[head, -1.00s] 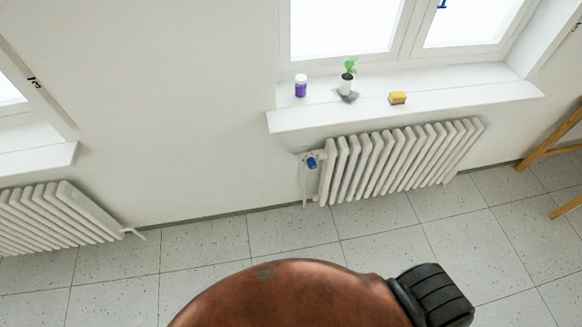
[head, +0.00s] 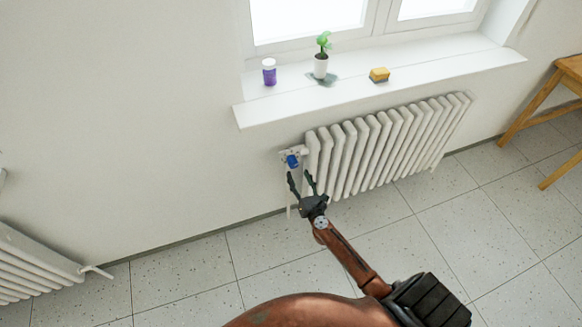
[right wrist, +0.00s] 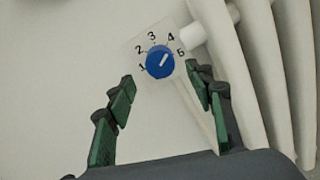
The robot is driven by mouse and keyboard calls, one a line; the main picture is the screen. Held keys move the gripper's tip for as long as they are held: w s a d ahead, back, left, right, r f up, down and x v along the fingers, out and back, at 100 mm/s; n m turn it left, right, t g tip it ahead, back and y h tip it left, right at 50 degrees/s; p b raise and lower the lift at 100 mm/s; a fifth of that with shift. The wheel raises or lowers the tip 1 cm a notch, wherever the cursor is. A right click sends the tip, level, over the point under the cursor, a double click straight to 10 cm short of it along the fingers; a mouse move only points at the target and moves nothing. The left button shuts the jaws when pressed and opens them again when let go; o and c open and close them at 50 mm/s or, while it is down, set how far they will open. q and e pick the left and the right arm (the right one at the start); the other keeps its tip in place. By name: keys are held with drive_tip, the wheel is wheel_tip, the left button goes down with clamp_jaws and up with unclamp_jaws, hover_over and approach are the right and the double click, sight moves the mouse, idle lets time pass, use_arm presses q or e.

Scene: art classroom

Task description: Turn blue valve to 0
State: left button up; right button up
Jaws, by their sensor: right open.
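The blue valve (head: 292,161) is a round knob at the left end of the radiator under the window. In the right wrist view the valve (right wrist: 160,61) shows its face, with numbers 1 to 5 around it on a pale plate. Its white mark points up and right, roughly between 4 and 5; no 0 is readable. My right gripper (head: 299,175) is open and empty, just below the valve in the head view. In the right wrist view its green-padded fingers stand apart, on either side of and below the knob, with no visible contact. My left gripper is not in view.
The white ribbed radiator (head: 375,150) stands right of the valve. The windowsill (head: 440,72) above juts out and holds a purple bottle (head: 269,73), a potted plant (head: 321,65) and a yellow sponge (head: 379,75). A wooden easel or stool (head: 530,110) stands right. The tiled floor is open.

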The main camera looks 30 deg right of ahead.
sight(294, 167)
drive_tip(key=x, duration=0.7)
drive_tip(key=shift+b, duration=0.4)
drive_tip(key=shift+s, duration=0.1)
drive_tip(key=shift+c, duration=0.3)
drive_tip(key=c, duration=1.1)
drive_tip(key=shift+a, duration=0.2)
